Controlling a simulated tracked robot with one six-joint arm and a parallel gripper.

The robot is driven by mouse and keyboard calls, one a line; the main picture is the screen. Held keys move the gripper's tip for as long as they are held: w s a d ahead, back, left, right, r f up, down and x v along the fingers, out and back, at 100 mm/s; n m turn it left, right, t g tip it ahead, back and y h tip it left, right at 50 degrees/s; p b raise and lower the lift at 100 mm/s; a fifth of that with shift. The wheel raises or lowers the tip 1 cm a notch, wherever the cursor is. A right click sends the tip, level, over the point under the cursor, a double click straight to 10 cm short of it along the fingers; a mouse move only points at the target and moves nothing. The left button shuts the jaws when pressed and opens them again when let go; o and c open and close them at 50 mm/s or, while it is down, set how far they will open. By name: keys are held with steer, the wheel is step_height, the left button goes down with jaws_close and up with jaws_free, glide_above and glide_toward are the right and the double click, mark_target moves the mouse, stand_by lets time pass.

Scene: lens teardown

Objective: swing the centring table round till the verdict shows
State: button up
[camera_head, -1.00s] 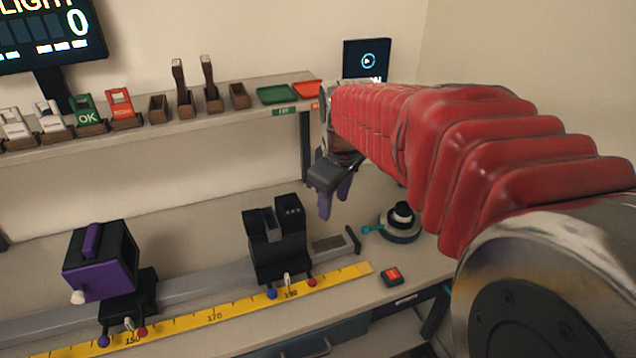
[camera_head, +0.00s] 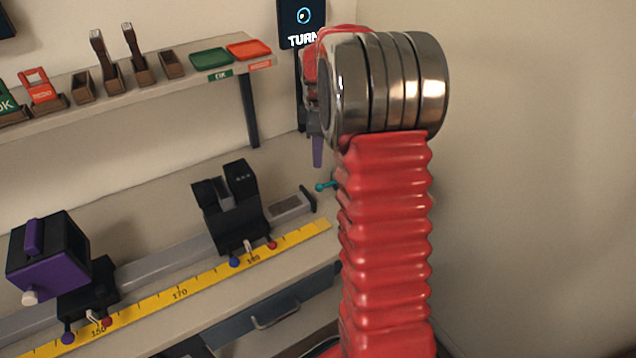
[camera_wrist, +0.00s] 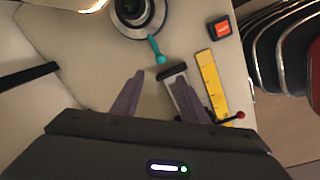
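The centring table is a round dark disc (camera_wrist: 128,22) with a pale rim, at the top of the wrist view. In the head view my arm hides the disc, and only the teal handle (camera_head: 325,186) shows. My gripper (camera_wrist: 156,82) has its two purple fingers apart, with nothing held between them. The handle's ball lies just beyond the fingertips, apart from them. A small screen (camera_head: 302,22) at the back shows a ring symbol and "TURN"; any further text is hidden.
The rail (camera_head: 165,262) with a purple-faced box (camera_head: 48,258) and a black holder (camera_head: 230,205) runs left of the table, beside a yellow ruler (camera_head: 180,292). A red button block (camera_wrist: 220,28) sits near the disc. A shelf with trays (camera_head: 210,58) runs behind.

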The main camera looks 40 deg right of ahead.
mark_target(318, 185)
stand_by(0.3)
steer(key=f, duration=0.9)
steer(key=w+f, duration=0.1)
steer(key=f, duration=0.3)
steer(key=shift+d+f, duration=0.35)
jaws_close()
